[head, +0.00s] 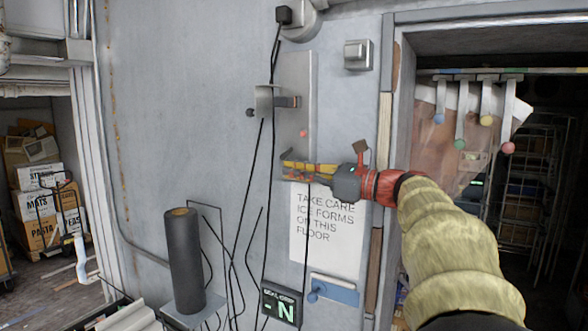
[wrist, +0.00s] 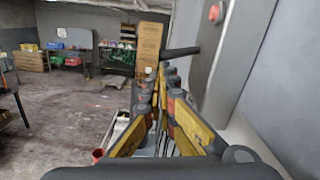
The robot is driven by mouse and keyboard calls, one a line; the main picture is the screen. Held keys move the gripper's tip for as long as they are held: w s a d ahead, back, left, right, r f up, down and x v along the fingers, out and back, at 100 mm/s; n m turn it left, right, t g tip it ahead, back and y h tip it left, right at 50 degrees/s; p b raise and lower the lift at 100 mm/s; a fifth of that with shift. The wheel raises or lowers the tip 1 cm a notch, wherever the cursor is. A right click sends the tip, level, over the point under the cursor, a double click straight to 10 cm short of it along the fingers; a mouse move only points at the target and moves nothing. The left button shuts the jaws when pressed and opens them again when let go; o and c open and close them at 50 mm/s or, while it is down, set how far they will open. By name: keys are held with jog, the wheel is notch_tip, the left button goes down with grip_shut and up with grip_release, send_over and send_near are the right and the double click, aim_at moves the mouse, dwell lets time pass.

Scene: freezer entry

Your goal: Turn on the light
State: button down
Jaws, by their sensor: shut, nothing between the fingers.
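No lamp is plainly seen, and I cannot tell for certain which fitting works the light. A grey box with a raised square front (head: 358,55) is on the wall left of the doorway's top corner. A blue box with a round knob (head: 342,292) is low on the wall. A small red button (head: 303,133) sits on a tall metal plate (head: 296,75); it also shows in the wrist view (wrist: 215,12). My gripper (head: 288,168) is shut and empty, in front of the plate's lower end, below the button. Its fingers (wrist: 165,75) fill the wrist view's middle.
A lever bracket (head: 264,98) projects from the plate above my gripper. Cables hang along the wall. A notice (head: 325,228) and a dark roll (head: 186,260) are below. A doorway with strip hangers (head: 485,110) is at right; stacked boxes (head: 40,190) are at left.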

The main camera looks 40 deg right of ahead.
jog(key=r+p, duration=0.1)
jog(key=a+m+p, duration=0.1)
jog(key=p, duration=0.1)
jog(key=r+m+p, duration=0.1)
jog(key=shift+s+a+r, duration=0.2)
jog(key=shift+s+r, duration=0.05)
jog(key=shift+r, duration=0.05)
jog(key=shift+p, duration=0.3)
